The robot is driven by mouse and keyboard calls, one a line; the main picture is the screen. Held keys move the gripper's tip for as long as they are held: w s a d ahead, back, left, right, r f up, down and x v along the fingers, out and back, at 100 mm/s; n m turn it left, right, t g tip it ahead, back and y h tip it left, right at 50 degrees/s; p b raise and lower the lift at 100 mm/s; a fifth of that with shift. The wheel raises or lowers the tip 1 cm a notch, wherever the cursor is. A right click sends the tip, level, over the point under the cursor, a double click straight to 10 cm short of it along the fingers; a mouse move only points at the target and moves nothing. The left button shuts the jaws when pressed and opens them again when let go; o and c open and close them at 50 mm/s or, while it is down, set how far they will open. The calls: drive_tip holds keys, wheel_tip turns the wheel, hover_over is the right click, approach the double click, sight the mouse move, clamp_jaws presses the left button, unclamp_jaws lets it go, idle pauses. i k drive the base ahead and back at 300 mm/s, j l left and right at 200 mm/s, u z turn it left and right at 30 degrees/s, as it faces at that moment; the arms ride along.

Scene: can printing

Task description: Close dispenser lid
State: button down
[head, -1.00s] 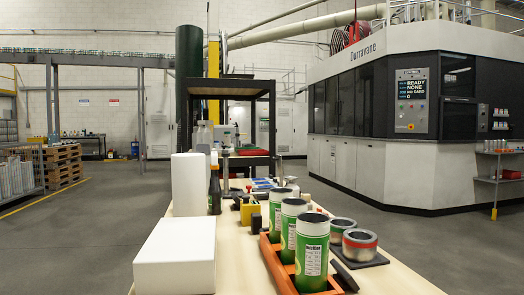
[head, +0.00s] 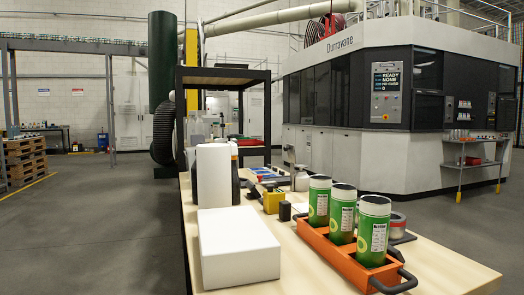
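My gripper is not in view. I cannot tell for sure which thing is the dispenser, and no lid shows clearly as open or shut. An upright white box (head: 213,175) stands on the near table (head: 445,265), with a dark, partly hidden thing just behind its right side. A low white box (head: 239,248) lies in front of it, at the table's left edge. Three green cans (head: 373,232) stand upright in an orange carrier (head: 322,244) with dark handles, on the right part of the table.
A yellow block (head: 273,201) and small items lie farther back on the table. A dark-framed shelf (head: 222,77) stands behind. The large white and black machine (head: 345,165), its screen (head: 391,77) lit, fills the right. The floor (head: 75,225) at left is open.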

sight(290, 148)
drive_tip(key=j+z, duration=0.15)
drive_tip(key=j, duration=1.05)
drive_tip(key=i+j+z, duration=0.1)
drive_tip(key=j, duration=0.3)
drive_tip(key=i+j, duration=0.2)
drive_tip(key=j, duration=0.2)
drive_tip(key=i+j+z, duration=0.15)
drive_tip(key=j, duration=0.25)
drive_tip(key=i+j+z, duration=0.15)
drive_tip(key=i+j, duration=0.2)
drive_tip(key=i, duration=0.2)
drive_tip(key=i+j+z, duration=0.1)
drive_tip(key=i+j, duration=0.25)
drive_tip(key=i, duration=0.15)
drive_tip(key=i+l, duration=0.3)
drive_tip(key=i, duration=0.2)
drive_tip(key=z, duration=0.05)
